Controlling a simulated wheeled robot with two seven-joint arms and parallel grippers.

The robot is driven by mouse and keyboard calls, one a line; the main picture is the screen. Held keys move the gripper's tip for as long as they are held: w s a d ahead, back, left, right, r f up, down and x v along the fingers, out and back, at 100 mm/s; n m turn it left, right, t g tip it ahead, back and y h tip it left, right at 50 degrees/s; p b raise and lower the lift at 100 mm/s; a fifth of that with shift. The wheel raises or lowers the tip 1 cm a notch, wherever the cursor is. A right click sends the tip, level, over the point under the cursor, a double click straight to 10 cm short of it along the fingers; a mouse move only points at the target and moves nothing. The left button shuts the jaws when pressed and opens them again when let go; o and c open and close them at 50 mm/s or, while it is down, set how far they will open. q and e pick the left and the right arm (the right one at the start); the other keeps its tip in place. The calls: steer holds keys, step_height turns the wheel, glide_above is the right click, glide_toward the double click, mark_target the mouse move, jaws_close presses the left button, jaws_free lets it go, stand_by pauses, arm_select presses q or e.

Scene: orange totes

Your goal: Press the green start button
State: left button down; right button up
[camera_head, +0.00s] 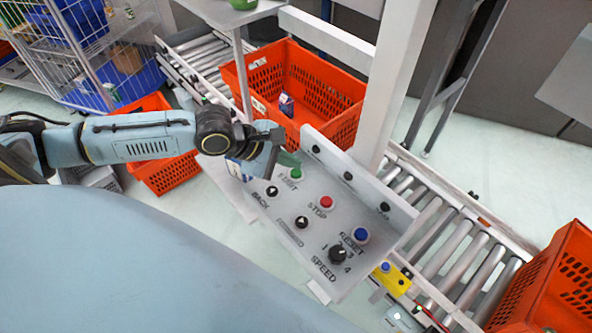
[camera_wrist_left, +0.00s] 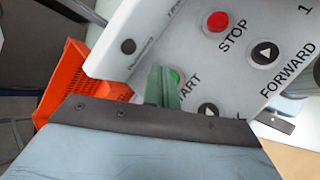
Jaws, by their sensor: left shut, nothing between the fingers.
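The green start button (camera_head: 296,174) sits on the grey control panel (camera_head: 262,224), by the word START. My left gripper (camera_head: 291,160) reaches over the panel from the left, its greenish fingers shut and empty, tips close beside the button. In the left wrist view, the fingers (camera_wrist_left: 163,84) partly cover the green button (camera_wrist_left: 176,75) and the START label. I cannot tell whether the tips touch the button or panel. My right gripper is in neither view.
The panel also bears a red STOP button (camera_head: 326,202), a blue RESET button (camera_head: 361,235), black BACK (camera_head: 272,191) and FORWARD (camera_head: 302,222) buttons and a speed knob (camera_head: 337,254). An orange tote (camera_head: 345,130) stands behind; a white post (camera_head: 397,80) rises behind the panel.

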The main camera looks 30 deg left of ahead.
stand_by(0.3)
arm_select(q)
steer(key=shift+f+p, duration=0.3)
steer(key=shift+p, duration=0.15)
steer(key=shift+f, duration=0.15)
